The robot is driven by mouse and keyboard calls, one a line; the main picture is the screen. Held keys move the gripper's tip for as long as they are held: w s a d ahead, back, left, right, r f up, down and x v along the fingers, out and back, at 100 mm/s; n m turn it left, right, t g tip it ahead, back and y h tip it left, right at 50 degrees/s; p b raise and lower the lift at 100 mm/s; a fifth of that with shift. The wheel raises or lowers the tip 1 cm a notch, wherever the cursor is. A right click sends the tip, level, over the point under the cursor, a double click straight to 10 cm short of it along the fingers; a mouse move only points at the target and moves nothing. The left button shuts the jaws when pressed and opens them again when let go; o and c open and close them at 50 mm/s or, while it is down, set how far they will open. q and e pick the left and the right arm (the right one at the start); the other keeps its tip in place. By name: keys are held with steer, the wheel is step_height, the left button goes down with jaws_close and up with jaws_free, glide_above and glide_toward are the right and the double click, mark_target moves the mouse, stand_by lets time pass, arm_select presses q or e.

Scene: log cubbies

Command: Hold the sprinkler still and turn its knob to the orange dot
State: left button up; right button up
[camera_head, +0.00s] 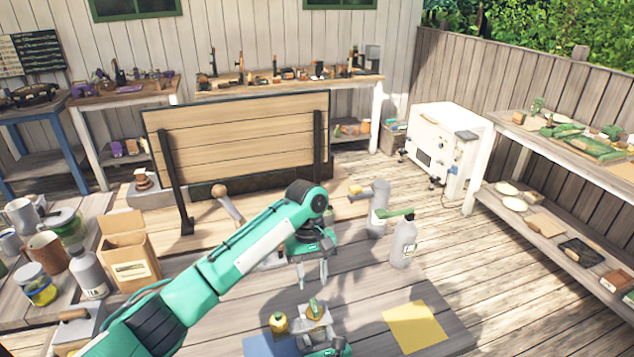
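A small item (314,309) with a yellow-orange and green top on a pale body, which may be the sprinkler, is on the table at bottom centre. Its knob and any orange dot are too small to make out. My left gripper (313,279) points down above and behind it, fingers apart and empty. What seems to be my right gripper (326,341) shows at the bottom edge, close in front of the small item. It is partly cut off, and I cannot tell whether it touches the item.
A yellow mat (415,327) lies right and a blue mat (268,346) lies left of the small item. A cardboard box (128,262), mugs and jars crowd the left.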

steer(key=shift+d+f, duration=0.1)
steer(key=shift+f, duration=0.1)
arm_select(q)
steer(key=v, duration=1.2)
steer(key=shift+r, duration=0.1)
arm_select(e)
steer(key=o, duration=0.8)
arm_select(q)
steer(key=shift+d, duration=0.1)
arm_select(e)
steer(key=o, duration=0.4)
steer(key=shift+w, duration=0.1)
steer(key=shift+c, duration=0.2)
steer(key=shift+r, duration=0.1)
